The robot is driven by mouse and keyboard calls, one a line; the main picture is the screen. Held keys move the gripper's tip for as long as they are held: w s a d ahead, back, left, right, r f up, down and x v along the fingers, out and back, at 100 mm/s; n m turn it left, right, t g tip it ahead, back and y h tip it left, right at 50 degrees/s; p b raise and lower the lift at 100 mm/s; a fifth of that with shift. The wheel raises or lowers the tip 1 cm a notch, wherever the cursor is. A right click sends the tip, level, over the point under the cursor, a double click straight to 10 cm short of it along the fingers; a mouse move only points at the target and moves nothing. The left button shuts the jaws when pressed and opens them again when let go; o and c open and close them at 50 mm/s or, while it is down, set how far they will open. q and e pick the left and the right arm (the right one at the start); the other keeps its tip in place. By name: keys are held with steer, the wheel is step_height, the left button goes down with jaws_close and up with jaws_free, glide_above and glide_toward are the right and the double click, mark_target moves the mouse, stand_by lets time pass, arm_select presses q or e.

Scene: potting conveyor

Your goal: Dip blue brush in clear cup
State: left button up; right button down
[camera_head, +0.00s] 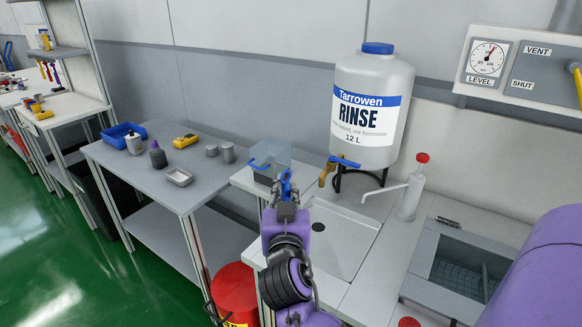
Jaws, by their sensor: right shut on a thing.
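My right gripper (285,192) reaches in from the bottom centre, at the left end of the sink counter. It is shut on a slim blue thing (286,178), which looks like the blue brush; the fingers hide much of it. A clear, see-through container (271,154), possibly the clear cup, stands just behind and left of the gripper. A small blue piece (259,167) shows at its front left; I cannot tell what it is. I cannot tell whether the held brush touches the container. My left gripper is not in view.
A large white rinse tank (372,105) with a brass tap (328,172) stands behind the sink (335,238). A white pump bottle (413,190) is at its right. The grey bench (150,180) at left holds a blue bin (124,134), cans and bottles. A red drum (235,290) stands below.

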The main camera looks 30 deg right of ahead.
steer(key=w+d+r+m+g+h, duration=0.3)
steer(key=d, duration=0.1)
arm_select(q)
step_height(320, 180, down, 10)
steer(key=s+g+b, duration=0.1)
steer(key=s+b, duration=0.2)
steer(key=b, duration=0.6)
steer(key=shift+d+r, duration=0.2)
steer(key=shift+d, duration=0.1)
arm_select(e)
step_height(320, 180, down, 13)
steer(key=d, duration=0.1)
steer(key=shift+w+f+h, duration=0.15)
steer(key=shift+w+h, duration=0.15)
steer(key=shift+h, duration=0.1)
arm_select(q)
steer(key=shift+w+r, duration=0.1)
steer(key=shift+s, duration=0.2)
